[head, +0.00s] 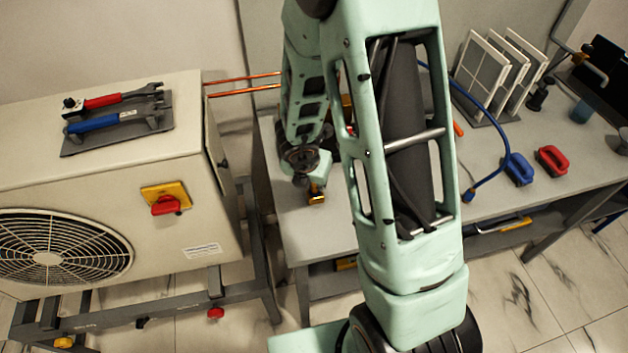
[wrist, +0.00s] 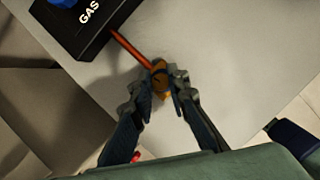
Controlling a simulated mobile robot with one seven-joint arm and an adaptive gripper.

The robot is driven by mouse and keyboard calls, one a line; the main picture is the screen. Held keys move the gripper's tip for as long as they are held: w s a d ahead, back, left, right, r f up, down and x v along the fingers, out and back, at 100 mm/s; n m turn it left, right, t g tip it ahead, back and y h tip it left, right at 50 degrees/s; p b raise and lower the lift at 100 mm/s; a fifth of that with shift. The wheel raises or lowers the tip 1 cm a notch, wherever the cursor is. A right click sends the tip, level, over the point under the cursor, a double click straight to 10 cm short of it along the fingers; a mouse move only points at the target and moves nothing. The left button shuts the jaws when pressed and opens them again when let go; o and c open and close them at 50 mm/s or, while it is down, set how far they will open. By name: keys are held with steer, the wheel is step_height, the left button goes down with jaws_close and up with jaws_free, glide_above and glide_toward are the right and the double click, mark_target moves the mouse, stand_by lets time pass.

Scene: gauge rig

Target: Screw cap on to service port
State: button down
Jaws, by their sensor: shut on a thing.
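In the wrist view my gripper (wrist: 161,86) is shut on a small brass cap (wrist: 161,90). A copper pipe (wrist: 130,47) runs from a black block marked GAS (wrist: 85,25) towards the fingertips and meets the brass there in the picture. I cannot tell where the cap ends and the service port begins, or whether the two touch. In the head view the brass piece (head: 316,198) shows below my gripper, above the grey bench. The GAS block and most of the pipe are hidden there behind my arm.
The grey bench (head: 500,215) bears a blue handle (head: 518,169), a red handle (head: 552,159), a blue hose (head: 480,108) and white framed filters (head: 484,66). At left stands a beige fan unit (head: 110,175) with tools on top.

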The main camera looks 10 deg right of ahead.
steer(key=shift+d, duration=0.5)
steer(key=m+g+h+p, duration=0.1)
steer(key=m+p, duration=0.1)
steer(key=m, duration=0.1)
steer(key=shift+r, duration=0.1)
steer(key=shift+s+m+g+h+p, duration=0.25)
steer(key=shift+m+p, duration=0.25)
steer(key=shift+m, duration=0.9)
steer(key=shift+d+f+m+g+h+p, duration=0.1)
steer(key=shift+f+m+g+h+p, duration=0.15)
steer(key=shift+m+g+p, duration=0.35)
steer(key=c, duration=2)
jaws_free()
steer(key=shift+t, duration=0.25)
steer(key=shift+w+a+r, duration=0.15)
steer(key=shift+a, duration=0.1)
